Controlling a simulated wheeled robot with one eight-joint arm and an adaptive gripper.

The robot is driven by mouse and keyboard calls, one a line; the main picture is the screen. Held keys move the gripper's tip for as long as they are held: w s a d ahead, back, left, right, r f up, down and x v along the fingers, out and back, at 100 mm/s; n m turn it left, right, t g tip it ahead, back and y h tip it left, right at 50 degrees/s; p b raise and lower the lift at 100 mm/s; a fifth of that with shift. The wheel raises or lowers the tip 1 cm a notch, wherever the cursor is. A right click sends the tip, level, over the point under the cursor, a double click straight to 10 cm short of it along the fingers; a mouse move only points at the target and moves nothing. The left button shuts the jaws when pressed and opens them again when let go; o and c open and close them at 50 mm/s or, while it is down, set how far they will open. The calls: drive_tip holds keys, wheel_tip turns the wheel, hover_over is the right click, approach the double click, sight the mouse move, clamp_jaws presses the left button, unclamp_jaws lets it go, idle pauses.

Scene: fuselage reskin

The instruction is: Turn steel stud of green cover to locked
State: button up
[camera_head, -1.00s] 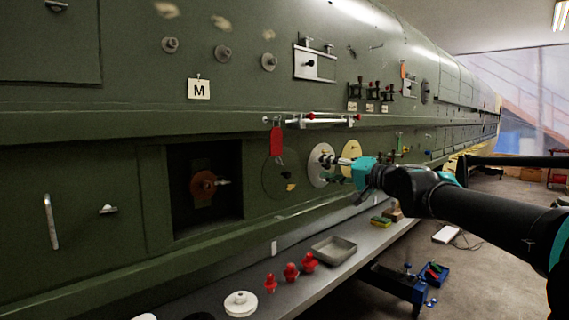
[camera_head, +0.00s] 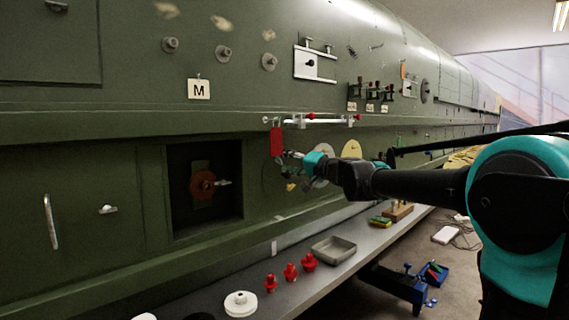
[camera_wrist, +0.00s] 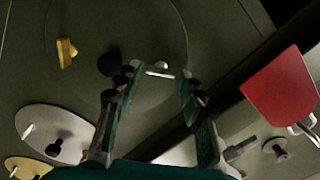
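The round green cover lies flush on the green fuselage panel; it shows in the wrist view (camera_wrist: 85,25) and is mostly hidden behind my gripper in the head view. Its steel stud (camera_wrist: 160,70), a small pale bar, sits between and slightly beyond my fingertips. A yellow stud (camera_wrist: 67,52) is on the same cover at upper left. My gripper (camera_wrist: 160,85) is open, with a finger on each side of the steel stud; I cannot tell whether either touches it. In the head view my gripper (camera_head: 288,156) is at the cover, just below the red tag.
A red tag (camera_head: 277,142) hangs close to my gripper, at right in the wrist view (camera_wrist: 282,88). A white disc (camera_wrist: 55,132) and a yellow disc (camera_wrist: 27,168) are beside the cover. The shelf below holds a grey tray (camera_head: 334,250) and several red knobs (camera_head: 290,271).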

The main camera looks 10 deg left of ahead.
drive_tip(key=shift+w+a, duration=0.25)
drive_tip(key=shift+a, duration=0.15)
drive_tip(key=c, duration=0.9)
drive_tip(key=shift+m, duration=0.4)
drive_tip(key=m, duration=1.7)
drive_tip(key=shift+m, duration=0.3)
